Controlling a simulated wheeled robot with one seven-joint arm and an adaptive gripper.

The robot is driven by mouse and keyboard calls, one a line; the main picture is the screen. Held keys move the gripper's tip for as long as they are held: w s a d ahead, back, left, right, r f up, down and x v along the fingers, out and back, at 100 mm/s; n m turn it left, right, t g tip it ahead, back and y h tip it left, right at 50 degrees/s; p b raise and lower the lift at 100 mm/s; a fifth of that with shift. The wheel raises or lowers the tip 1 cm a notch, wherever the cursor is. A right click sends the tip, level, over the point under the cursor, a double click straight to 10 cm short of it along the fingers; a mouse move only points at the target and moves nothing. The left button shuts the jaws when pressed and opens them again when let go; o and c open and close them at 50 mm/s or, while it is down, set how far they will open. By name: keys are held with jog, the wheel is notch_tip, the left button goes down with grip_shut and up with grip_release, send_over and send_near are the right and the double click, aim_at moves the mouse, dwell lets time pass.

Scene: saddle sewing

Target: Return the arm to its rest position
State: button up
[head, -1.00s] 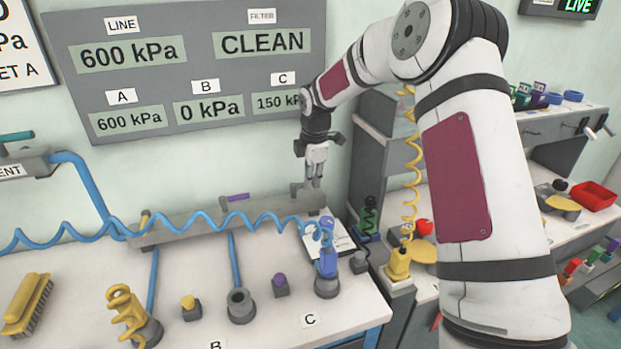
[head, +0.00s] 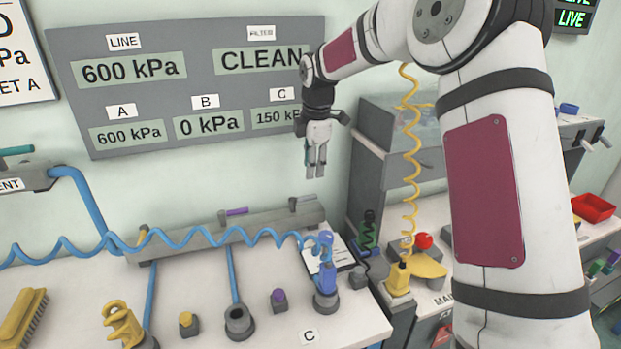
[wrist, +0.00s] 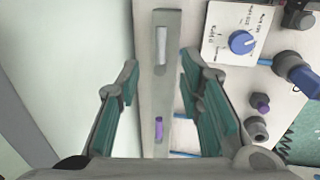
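My gripper (head: 316,166) hangs fingers down in the head view, above the back right end of the grey manifold bar on the bench. It is clear of the bar and the wall panel. In the wrist view my gripper (wrist: 160,105) shows two green-padded fingers spread apart, with nothing between them. Below and beyond them lies the grey manifold bar (wrist: 142,60) with a purple handle (wrist: 159,128). My white arm with maroon panels fills the right of the head view and hides part of the side bench.
A wall panel (head: 185,135) reads LINE 600, A 600, B 0 and C 150 kPa. A blue coiled hose (head: 190,243) runs along the bar (head: 205,229). Blue (head: 326,280) and yellow (head: 122,322) fittings and a brush (head: 24,318) stand on the bench. A yellow coiled hose (head: 410,150) hangs beside my arm.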

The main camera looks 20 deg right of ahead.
jog(key=shift+s+r, duration=0.2)
jog(key=shift+r, duration=0.7)
jog(key=s+a+r+m, duration=0.1)
jog(key=s+r+m, duration=0.2)
jog(key=s, duration=0.4)
jog(key=s+a+r+m+h, duration=0.1)
jog(key=s+r+m, duration=0.15)
jog(key=s, duration=0.35)
jog(key=s+a+r+m, duration=0.2)
jog(key=s+r+m, duration=0.15)
jog(key=s, duration=0.35)
jog(key=s+f+m+t, duration=0.1)
jog(key=s+m, duration=0.3)
jog(key=s, duration=0.6)
jog(key=s+f+m+t+y, duration=0.1)
jog(key=s+m, duration=0.4)
jog(key=s, duration=0.6)
jog(key=shift+a+f, duration=0.25)
jog(key=shift+f, duration=0.5)
